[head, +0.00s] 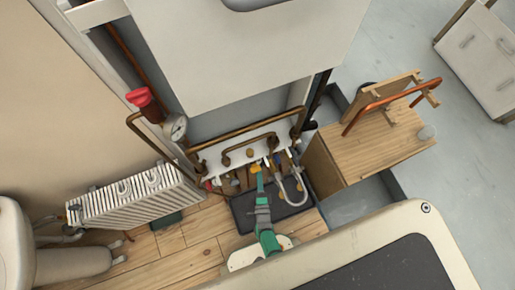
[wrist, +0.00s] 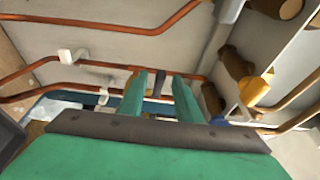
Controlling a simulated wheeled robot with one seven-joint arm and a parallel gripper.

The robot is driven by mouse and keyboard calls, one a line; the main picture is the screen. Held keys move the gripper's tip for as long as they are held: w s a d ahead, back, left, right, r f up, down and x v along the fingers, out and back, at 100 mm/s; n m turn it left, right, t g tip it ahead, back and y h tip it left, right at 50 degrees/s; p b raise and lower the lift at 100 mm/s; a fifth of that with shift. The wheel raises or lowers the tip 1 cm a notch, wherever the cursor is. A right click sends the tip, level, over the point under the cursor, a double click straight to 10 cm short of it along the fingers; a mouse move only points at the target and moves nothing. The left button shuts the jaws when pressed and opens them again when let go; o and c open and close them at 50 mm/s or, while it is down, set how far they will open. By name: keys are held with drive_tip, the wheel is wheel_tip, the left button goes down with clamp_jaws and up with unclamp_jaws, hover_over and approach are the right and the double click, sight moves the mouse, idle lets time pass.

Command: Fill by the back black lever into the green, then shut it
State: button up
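My gripper (head: 257,172) reaches in among the pipes and valves under the white boiler. In the wrist view its two green fingers (wrist: 160,97) stand apart with a gap between them. A small dark lever-like piece (wrist: 158,84) shows in that gap, by the copper pipe; I cannot tell whether the fingers touch it. It looks like a black lever, but its handle angle is unclear. The round pressure gauge (head: 176,127) is at the left of the boiler in the head view. Its needle and any green band are too small to read.
A red cap (head: 141,97) sits beside the gauge. Copper pipes (head: 250,128) cross close by. A white radiator (head: 135,197) and wooden box (head: 370,150) flank the space.

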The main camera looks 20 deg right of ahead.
sight(263, 162)
drive_tip(key=shift+x, duration=1.5)
drive_tip(key=shift+c, duration=0.3)
clamp_jaws()
